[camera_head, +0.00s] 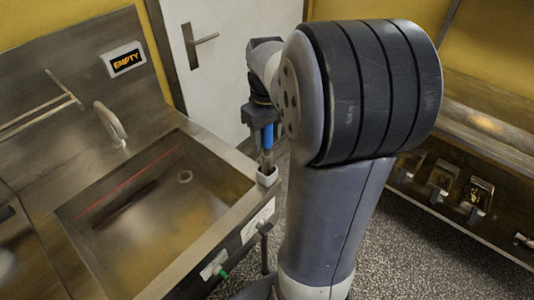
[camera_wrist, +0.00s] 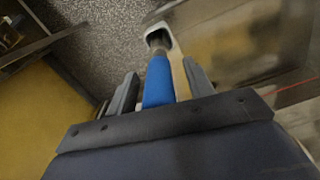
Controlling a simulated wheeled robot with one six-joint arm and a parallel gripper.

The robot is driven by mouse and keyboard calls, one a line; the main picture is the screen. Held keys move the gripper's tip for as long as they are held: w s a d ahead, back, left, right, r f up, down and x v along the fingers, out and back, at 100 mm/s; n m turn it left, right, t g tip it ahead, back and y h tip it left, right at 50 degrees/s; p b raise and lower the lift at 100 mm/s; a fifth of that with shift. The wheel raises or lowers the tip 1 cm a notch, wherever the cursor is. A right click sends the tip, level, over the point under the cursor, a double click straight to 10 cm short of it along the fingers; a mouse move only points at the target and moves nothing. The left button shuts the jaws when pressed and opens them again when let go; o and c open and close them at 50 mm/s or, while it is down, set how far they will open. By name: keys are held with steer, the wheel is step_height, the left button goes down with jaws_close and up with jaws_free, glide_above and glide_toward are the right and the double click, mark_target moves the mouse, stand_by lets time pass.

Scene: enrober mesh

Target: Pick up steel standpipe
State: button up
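The steel standpipe (camera_head: 268,138) has a blue sleeve and a darker metal lower part. My gripper (camera_head: 264,118) is around the upper part of the sleeve. In the wrist view my gripper (camera_wrist: 161,80) looks open, with a narrow gap on each side of the sleeve. My fingers hide the pipe's top.
A steel sink basin (camera_head: 205,202) with a tap (camera_head: 110,125) lies at left, below a display reading "EMPTY" (camera_head: 125,60). A white door (camera_head: 215,90) stands behind. A steel machine (camera_head: 445,185) stands at right. Speckled floor shows between them.

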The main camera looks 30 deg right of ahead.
jaws_close()
stand_by(0.3)
steer(key=shift+r, duration=0.1)
